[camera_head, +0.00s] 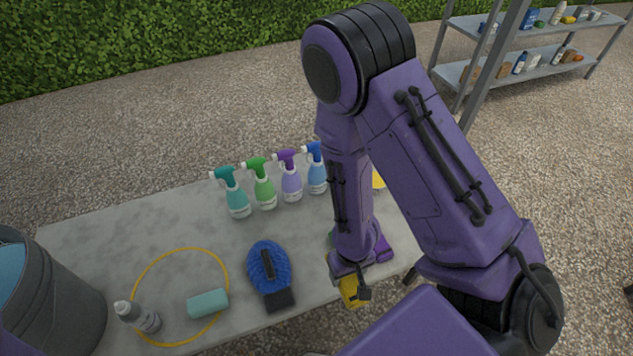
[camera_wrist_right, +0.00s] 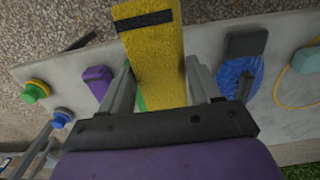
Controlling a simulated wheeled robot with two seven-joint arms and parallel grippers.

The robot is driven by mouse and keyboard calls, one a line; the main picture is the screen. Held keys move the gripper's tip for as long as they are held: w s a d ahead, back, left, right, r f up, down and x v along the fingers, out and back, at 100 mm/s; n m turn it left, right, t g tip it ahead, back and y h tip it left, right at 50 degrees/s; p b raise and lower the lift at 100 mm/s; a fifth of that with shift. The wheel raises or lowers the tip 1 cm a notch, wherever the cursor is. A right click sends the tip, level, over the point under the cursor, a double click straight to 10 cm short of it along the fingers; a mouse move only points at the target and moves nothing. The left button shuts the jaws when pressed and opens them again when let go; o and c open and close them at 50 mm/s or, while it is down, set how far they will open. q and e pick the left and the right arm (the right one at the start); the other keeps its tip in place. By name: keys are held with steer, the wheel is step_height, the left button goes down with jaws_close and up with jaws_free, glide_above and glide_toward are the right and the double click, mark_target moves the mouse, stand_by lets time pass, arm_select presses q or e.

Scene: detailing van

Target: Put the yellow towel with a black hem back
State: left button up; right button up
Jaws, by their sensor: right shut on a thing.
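The yellow towel with a black hem (camera_head: 351,291) is in my right gripper (camera_head: 350,277), at the front edge of the grey table. In the right wrist view the towel (camera_wrist_right: 157,62) stands between the two fingers of the right gripper (camera_wrist_right: 160,80), its black hem band near the far end. The gripper is shut on it. In the head view my right arm and gripper hide part of the towel. I cannot tell whether the towel touches the table. My left gripper is out of view.
A purple item (camera_wrist_right: 97,81) lies beside the gripper. A bucket (camera_head: 60,300) stands left; shelves (camera_head: 540,60) stand behind.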

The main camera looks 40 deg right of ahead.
steer(key=w+f, duration=0.1)
steer(key=w, duration=0.1)
steer(key=w+f, duration=0.1)
steer(key=w, duration=0.2)
steer(key=w+f, duration=0.2)
steer(key=w, duration=0.1)
steer(key=shift+a+f, duration=0.1)
steer(key=shift+a, duration=0.15)
steer(key=w+f, duration=0.4)
steer(key=f, duration=0.1)
steer(key=shift+a, duration=0.1)
step_height(320, 180, down, 3)
steer(key=shift+w+r, duration=0.1)
steer(key=shift+r, duration=0.05)
steer(key=shift+f, duration=0.2)
steer(key=shift+c, duration=0.4)
steer(key=o, duration=1.2)
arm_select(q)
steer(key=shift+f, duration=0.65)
